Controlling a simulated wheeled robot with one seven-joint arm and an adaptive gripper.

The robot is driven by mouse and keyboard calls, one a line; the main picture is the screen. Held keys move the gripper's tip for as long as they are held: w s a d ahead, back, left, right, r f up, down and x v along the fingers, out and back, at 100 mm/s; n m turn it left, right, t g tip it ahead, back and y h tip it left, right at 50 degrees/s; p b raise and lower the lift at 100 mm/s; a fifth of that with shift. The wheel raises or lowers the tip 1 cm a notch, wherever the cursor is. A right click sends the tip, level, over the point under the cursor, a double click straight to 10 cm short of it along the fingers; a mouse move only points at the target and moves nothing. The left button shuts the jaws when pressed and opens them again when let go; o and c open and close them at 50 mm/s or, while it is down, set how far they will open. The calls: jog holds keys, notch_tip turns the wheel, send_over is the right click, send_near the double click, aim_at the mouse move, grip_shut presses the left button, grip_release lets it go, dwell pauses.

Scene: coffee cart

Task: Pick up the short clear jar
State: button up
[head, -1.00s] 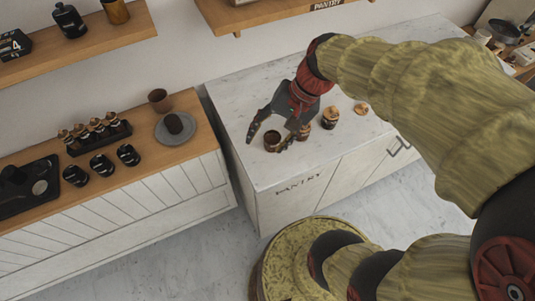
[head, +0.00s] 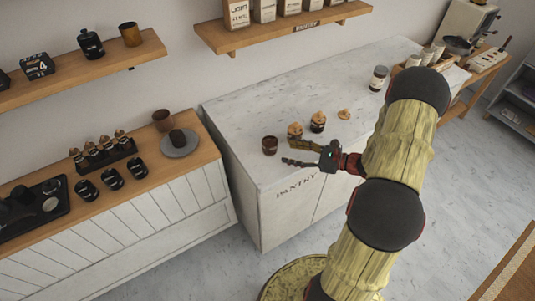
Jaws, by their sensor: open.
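Several small jars stand on the white marble counter (head: 262,98). A short open jar with dark brown contents (head: 270,145) stands nearest the counter's left front. Just right of it is a short jar with a cork-coloured lid (head: 295,129), its lower part partly hidden by my upper finger. Another cork-topped jar with dark contents (head: 318,122) stands further right. I cannot tell for sure which is the short clear jar. My gripper (head: 288,153) is open and empty, low over the front edge, its fingers pointing left toward the open jar and apart from it.
A loose cork-coloured lid (head: 344,114) lies to the right. A taller jar with a pale lid (head: 378,78) stands further back. A wall shelf (head: 285,29) holds bags above. A wooden counter (head: 205,150) with cups is at left. The back left of the marble counter is clear.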

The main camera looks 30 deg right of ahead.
aim_at(275, 148)
jog(key=shift+d+f, duration=0.15)
jog(key=shift+f, duration=0.1)
jog(key=shift+w+f+m, duration=0.1)
jog(key=shift+w+m, duration=0.15)
jog(key=shift+m, duration=0.05)
jog(key=shift+b+x, duration=0.75)
jog(key=shift+x, duration=2.85)
jog(key=shift+w+d, duration=0.1)
jog(key=shift+d, duration=0.05)
jog(key=shift+c, duration=1)
jog(key=c, duration=0.9)
